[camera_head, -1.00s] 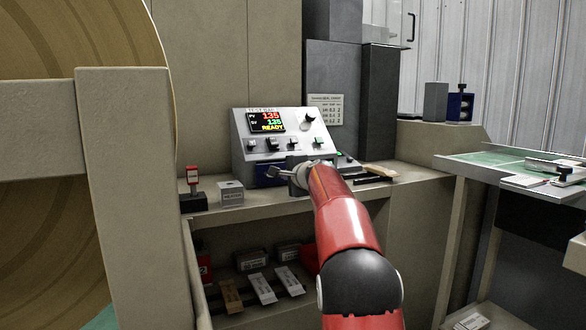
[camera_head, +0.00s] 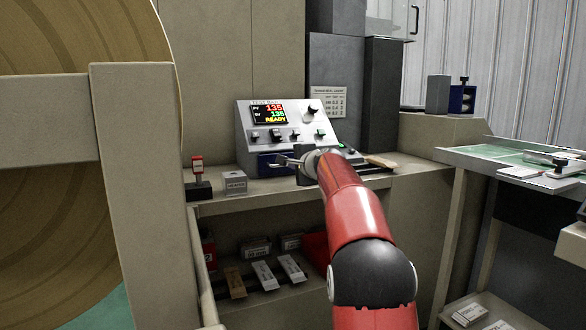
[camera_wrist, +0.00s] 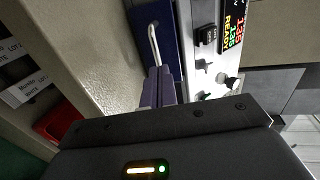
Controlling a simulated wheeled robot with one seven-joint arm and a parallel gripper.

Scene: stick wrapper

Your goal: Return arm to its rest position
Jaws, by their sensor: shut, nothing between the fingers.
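My red arm reaches forward to the control box in the head view. My gripper (camera_head: 280,160) is in front of the lower part of the box, pointing left. In the wrist view its two fingers (camera_wrist: 159,87) are together, with nothing between them. The control box (camera_head: 288,125) has a lit display reading 135 and READY, plus knobs and switches. Its blue drawer (camera_wrist: 150,20) with a metal handle (camera_wrist: 153,45) lies just beyond the fingertips in the wrist view. I cannot tell whether the fingers touch it. My wrist hides part of the box's front in the head view.
A small grey block (camera_head: 235,183) and a red-topped stand (camera_head: 198,178) sit left on the bench. Labelled sticks (camera_head: 265,275) lie on the shelf below. A large round wooden disc and post (camera_head: 140,190) stand left. A green-topped table (camera_head: 500,155) is at right.

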